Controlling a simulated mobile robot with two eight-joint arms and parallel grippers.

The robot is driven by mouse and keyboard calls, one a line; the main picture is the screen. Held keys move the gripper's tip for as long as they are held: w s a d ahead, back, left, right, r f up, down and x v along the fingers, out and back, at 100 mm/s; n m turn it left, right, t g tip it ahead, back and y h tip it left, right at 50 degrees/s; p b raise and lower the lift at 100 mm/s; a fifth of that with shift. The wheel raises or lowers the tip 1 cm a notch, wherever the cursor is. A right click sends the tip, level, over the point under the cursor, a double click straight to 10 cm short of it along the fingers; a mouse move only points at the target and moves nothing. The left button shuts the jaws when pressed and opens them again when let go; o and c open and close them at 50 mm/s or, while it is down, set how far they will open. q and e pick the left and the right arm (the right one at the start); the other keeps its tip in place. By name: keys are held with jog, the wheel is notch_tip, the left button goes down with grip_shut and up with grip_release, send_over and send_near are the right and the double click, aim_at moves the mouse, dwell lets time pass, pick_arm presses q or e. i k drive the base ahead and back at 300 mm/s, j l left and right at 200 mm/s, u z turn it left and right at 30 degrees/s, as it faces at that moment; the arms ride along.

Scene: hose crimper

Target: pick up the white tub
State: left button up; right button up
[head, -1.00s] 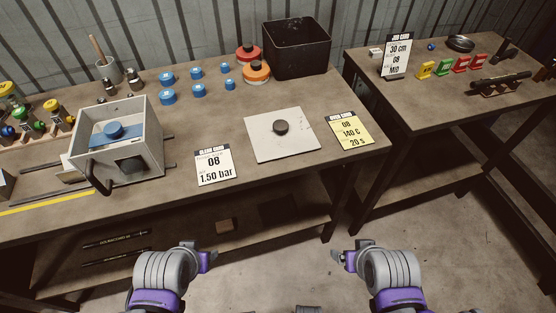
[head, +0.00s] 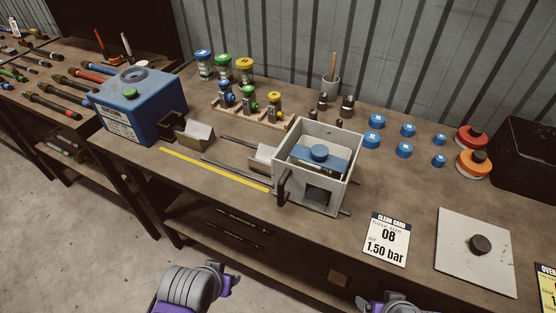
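A small pale grey-white tub (head: 331,90) stands upright at the back of the bench, with a wooden handle (head: 333,66) sticking up out of it. It is the only thing in view that looks like the white tub. My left gripper (head: 229,283) is in front of the bench at the bottom of the head view, well away from the tub. My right gripper (head: 372,304) is partly cut off at the bottom edge, also far from the tub. Neither gripper shows anything held; their finger gaps are not clear.
A grey open box with a blue press (head: 320,154) stands in front of the tub. Dark fittings (head: 347,104) and blue caps (head: 377,121) sit beside it. A blue machine (head: 140,105) and colour-capped jars (head: 244,69) are to the left. A clean card (head: 387,240) lies at the front.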

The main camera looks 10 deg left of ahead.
aim_at(314, 154)
jog(key=z, duration=1.45)
jog(key=u, duration=1.45)
jog(key=k+l+u, duration=0.1)
jog(key=k+u, duration=0.35)
jog(key=u, duration=0.2)
